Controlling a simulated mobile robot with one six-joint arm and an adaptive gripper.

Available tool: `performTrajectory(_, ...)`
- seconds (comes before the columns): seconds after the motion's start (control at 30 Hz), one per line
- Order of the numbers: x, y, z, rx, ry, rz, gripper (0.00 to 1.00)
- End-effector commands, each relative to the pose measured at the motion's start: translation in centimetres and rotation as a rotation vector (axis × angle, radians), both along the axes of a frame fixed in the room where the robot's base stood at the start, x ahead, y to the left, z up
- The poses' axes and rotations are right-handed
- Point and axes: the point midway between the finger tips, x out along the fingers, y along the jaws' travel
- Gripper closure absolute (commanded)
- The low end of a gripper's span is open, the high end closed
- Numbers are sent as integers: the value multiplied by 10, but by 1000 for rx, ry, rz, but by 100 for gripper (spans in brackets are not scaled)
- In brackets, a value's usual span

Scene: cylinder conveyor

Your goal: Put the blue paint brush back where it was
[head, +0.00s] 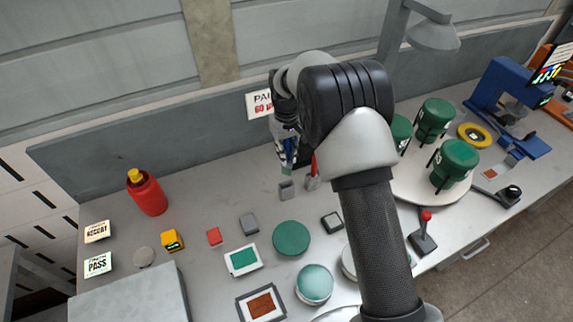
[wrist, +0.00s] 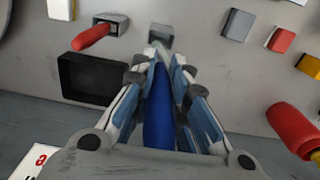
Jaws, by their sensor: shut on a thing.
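My gripper (head: 287,160) is shut on the blue paint brush (wrist: 158,112). In the wrist view the blue handle lies between the two fingers, and its far end points towards a small grey holder (wrist: 164,36). In the head view this holder (head: 286,190) stands just below my gripper, and it looks empty. I cannot tell whether the brush touches it. A red brush (wrist: 92,37) stands in a second grey holder (wrist: 112,22) beside it. The red brush also shows in the head view (head: 314,166), partly hidden by my arm.
A black open box (wrist: 92,78) stands near the holders in the wrist view. A red bottle (head: 147,194) stands to the left. Red, grey and yellow blocks (head: 172,240) and a green disc (head: 291,239) lie in front. Green canisters (head: 454,163) stand on a round plate at right.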

Motion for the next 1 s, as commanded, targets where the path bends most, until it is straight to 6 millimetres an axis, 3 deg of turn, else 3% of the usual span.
performTrajectory(0.17,0,0,-12,0,1,0,100)
performTrajectory(0.4,-1,0,-46,-1,2,0,100)
performTrajectory(1.0,0,0,-58,0,-1,0,100)
